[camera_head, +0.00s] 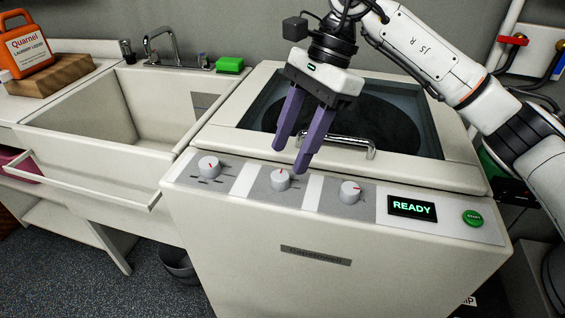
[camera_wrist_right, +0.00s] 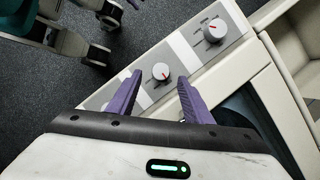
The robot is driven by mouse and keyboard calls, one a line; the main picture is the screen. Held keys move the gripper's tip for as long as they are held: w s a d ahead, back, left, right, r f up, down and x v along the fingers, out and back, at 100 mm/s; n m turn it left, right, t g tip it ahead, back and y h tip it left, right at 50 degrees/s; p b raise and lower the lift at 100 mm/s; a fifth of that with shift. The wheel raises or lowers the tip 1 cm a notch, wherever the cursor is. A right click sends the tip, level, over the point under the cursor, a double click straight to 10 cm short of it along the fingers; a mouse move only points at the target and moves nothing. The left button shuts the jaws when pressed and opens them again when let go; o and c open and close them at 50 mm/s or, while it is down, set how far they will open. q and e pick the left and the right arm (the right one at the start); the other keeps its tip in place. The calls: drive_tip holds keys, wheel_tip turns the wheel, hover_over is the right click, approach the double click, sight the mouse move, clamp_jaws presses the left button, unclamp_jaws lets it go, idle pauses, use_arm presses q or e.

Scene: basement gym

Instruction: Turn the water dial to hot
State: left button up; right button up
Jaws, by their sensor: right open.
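Three round dials with red marks sit on the washer's grey front panel: the left dial (camera_head: 209,167), the middle dial (camera_head: 281,179) and the right dial (camera_head: 349,191). Their labels are too small to read, so I cannot tell which is the water dial. My right gripper (camera_head: 289,159) is open and empty, with its purple fingers pointing down just above and behind the middle dial. In the right wrist view, the middle dial (camera_wrist_right: 160,71) shows between the open fingers (camera_wrist_right: 160,95), a little beyond their tips. The left dial (camera_wrist_right: 214,29) shows further up. My left gripper is out of view.
The washer's lid handle (camera_head: 335,146) is close behind the right gripper. A green READY display (camera_head: 412,208) and a green start button (camera_head: 473,217) are right of the dials. A sink (camera_head: 110,120) with a faucet and a green sponge (camera_head: 230,65) is at left.

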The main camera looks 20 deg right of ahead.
sight(281, 175)
drive_tip(key=shift+x, duration=2.4)
drive_tip(key=c, duration=1.1)
